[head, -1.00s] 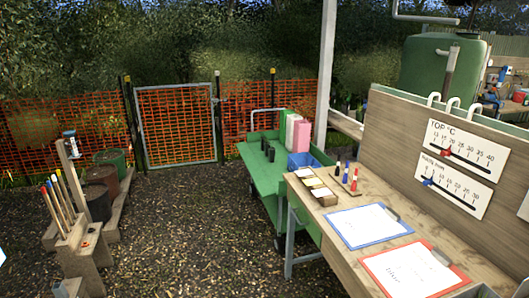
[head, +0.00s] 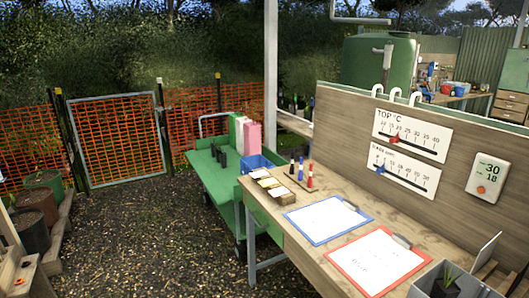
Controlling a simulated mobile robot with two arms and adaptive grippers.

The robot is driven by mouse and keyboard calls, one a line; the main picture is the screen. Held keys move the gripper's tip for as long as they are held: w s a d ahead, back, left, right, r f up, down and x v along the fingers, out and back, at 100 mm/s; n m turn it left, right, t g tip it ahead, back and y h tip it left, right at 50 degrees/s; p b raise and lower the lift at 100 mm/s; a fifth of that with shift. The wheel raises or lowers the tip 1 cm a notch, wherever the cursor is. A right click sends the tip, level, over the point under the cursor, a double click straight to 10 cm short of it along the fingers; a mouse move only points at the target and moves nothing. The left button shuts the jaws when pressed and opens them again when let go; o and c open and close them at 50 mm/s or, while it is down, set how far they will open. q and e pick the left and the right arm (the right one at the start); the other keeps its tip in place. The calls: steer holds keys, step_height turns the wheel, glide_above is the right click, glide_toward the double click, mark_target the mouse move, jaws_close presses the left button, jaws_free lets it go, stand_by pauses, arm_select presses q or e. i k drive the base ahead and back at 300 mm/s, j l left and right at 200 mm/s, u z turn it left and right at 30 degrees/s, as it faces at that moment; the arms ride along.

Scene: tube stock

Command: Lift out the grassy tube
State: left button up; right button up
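The picture's lower edge cuts off the box. Neither of my grippers is in view.
Red (head: 374,262) and blue (head: 325,219) clipboards lie on the bench. Marker pens stand behind them. A bench back panel (head: 345,115) with two gauges and a digital display rises at right. A green cart (head: 208,176) stands beyond. Gravel at left is open.

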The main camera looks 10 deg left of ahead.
mark_target(217, 151)
steer(key=i+j+u, duration=0.55)
steer(key=i, duration=0.25)
steer(key=i+j+u, duration=0.3)
steer(key=i+u, duration=0.3)
steer(key=i, duration=0.25)
